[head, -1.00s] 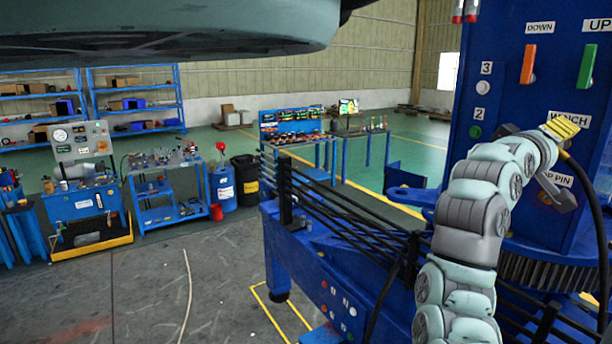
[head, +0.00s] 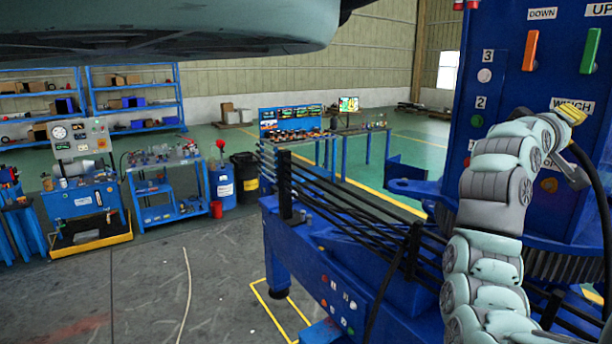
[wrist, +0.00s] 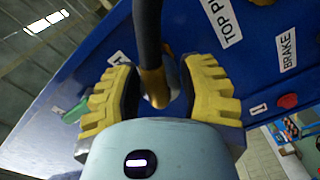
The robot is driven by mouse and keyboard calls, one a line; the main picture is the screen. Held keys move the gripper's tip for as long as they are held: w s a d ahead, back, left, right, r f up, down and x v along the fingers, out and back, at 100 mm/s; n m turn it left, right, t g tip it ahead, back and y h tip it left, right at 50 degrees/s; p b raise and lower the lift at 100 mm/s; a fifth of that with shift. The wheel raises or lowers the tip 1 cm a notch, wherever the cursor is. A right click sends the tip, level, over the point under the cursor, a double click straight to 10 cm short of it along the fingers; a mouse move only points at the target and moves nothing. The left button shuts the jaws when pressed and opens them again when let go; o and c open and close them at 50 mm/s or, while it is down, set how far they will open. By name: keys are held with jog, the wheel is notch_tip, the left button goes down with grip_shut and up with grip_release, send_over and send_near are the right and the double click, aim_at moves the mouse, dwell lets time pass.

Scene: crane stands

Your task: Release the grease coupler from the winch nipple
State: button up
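In the wrist view a brass-coloured coupler (wrist: 154,88) on the end of a dark hose (wrist: 148,30) stands between the two yellow-backed fingers of my gripper (wrist: 157,92). The fingers are apart, with blue panel showing beside the coupler, so they look open around it. The nipple is hidden; I cannot tell how the coupler sits on it. In the head view my gripper (head: 571,115) is at the blue panel, just below the WINCH label (head: 572,104). The black hose (head: 592,185) hangs down to its right.
The blue panel (head: 512,60) carries orange and green levers above my gripper. Black rails (head: 345,195) run along the blue crane base, left of my arm. Workbenches and shelves stand at the far left. The grey floor (head: 150,280) in front of them is largely clear.

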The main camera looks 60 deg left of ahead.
grip_shut()
jog(key=shift+s, duration=0.15)
dwell(0.4)
jog(key=shift+s+a+r, duration=0.1)
jog(key=shift+s, duration=1.85)
